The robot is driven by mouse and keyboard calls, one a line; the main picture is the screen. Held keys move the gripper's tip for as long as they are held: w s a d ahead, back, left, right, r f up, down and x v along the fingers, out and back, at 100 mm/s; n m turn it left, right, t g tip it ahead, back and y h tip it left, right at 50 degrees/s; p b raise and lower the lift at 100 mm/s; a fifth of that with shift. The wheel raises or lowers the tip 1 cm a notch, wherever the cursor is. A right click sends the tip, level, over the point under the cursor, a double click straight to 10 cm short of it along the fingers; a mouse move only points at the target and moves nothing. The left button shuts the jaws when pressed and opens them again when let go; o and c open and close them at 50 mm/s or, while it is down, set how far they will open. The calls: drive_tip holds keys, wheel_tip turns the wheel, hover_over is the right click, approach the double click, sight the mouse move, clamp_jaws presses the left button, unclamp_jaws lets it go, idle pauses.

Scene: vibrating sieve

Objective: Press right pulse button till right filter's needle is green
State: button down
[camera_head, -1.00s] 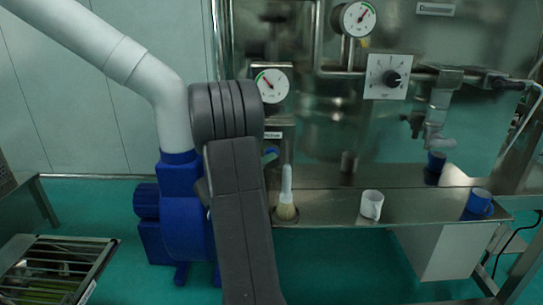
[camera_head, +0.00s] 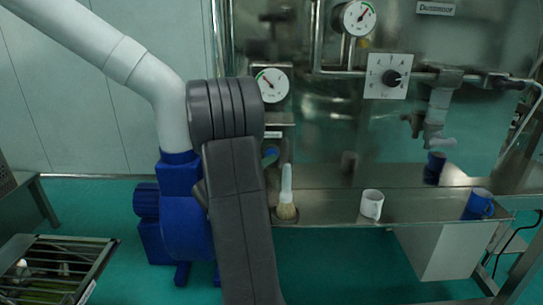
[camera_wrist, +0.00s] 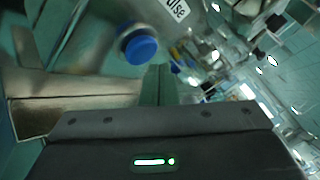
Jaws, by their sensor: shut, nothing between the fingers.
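In the head view a blue part (camera_head: 270,157), probably this button, peeks out beside my arm, which hides my gripper. I cannot tell which gauge is the right filter's.
A white dial (camera_head: 388,76) is on the steel panel. A metal ledge (camera_head: 335,212) holds a brush (camera_head: 286,195), a white mug (camera_head: 371,205) and a blue mug (camera_head: 479,204). A blue pump (camera_head: 187,225) with a white pipe (camera_head: 140,75) stands left of my arm.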

drive_tip(key=s, duration=0.5)
idle(0.3)
drive_tip(key=shift+w, duration=0.1)
idle(0.5)
drive_tip(key=s+b, duration=0.1)
drive_tip(key=s, duration=0.3)
idle(0.4)
